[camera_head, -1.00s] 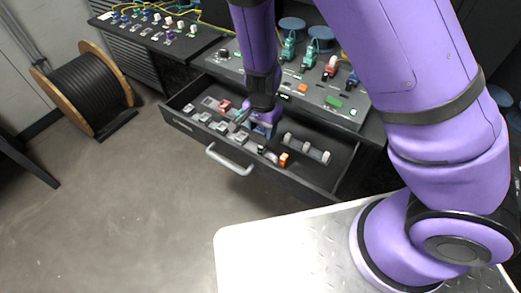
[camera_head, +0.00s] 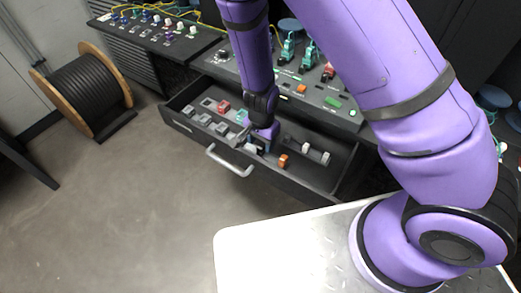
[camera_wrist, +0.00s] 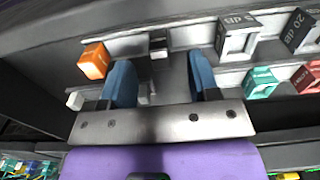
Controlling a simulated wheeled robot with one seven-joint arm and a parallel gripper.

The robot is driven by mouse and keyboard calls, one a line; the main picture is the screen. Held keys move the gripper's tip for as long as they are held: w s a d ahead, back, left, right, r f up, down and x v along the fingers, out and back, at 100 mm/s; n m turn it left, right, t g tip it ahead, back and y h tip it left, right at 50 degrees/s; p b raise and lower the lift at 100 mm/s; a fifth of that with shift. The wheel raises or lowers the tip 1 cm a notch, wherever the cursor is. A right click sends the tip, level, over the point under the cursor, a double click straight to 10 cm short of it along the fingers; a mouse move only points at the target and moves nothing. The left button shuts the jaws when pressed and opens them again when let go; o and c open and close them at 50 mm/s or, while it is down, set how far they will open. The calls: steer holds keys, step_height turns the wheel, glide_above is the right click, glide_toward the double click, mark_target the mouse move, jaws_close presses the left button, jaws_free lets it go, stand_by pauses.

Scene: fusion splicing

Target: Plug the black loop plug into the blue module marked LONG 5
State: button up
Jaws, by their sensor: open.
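My gripper (camera_wrist: 161,80) is open inside the drawer, its two blue fingers spread and pointing down. In the head view my gripper (camera_head: 262,142) is over the middle of the drawer. A small dark piece (camera_wrist: 158,46) shows in the grey slot strip between and beyond the fingers; I cannot tell whether it is the black loop plug. Nothing is clearly held. I cannot make out the blue module marked LONG 5; labels on the panels are too small to read in the head view.
The open drawer (camera_head: 200,150) holds an orange block (camera_wrist: 94,61), grey blocks marked dB (camera_wrist: 237,38), a teal block (camera_wrist: 259,83) and a red one (camera_wrist: 307,77). Sloped panels with plugs (camera_head: 340,108) stand behind. A cable spool (camera_head: 85,90) stands on the floor at left.

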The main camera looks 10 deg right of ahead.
mark_target(261, 146)
steer(key=shift+f, duration=1.8)
jaws_close()
steer(key=shift+r, duration=0.1)
steer(key=shift+r, duration=2.9)
